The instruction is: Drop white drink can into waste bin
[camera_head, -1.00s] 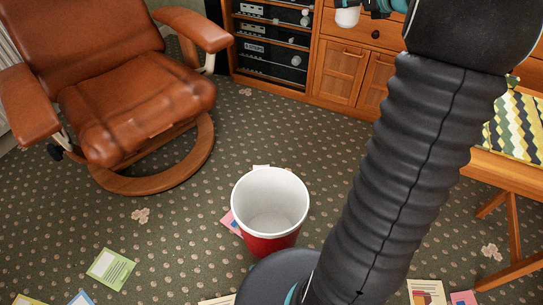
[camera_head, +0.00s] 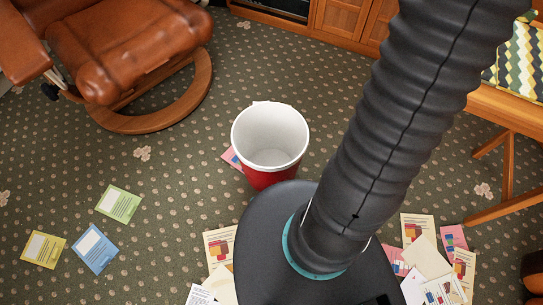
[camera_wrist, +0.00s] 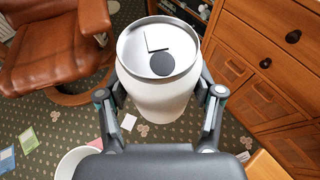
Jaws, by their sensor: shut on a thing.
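The white drink can (camera_wrist: 160,95) is in the wrist view, upright with its lidded top toward the camera. My gripper (camera_wrist: 160,108) is shut on it, one finger on each side, and holds it above the floor. The can and gripper are out of the head view. The waste bin (camera_head: 268,178), red outside and white inside, stands upright on the carpet in the middle of the head view. Its inside looks empty. In the wrist view part of the bin's white rim (camera_wrist: 68,160) shows at the lower left, apart from the can.
A brown leather armchair (camera_head: 130,45) stands at the upper left. A wooden cabinet (camera_head: 345,20) is at the back. A wooden bench (camera_head: 505,105) with a patterned cushion is at the right. Several papers and cards (camera_head: 93,248) lie on the carpet. Carpet left of the bin is mostly clear.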

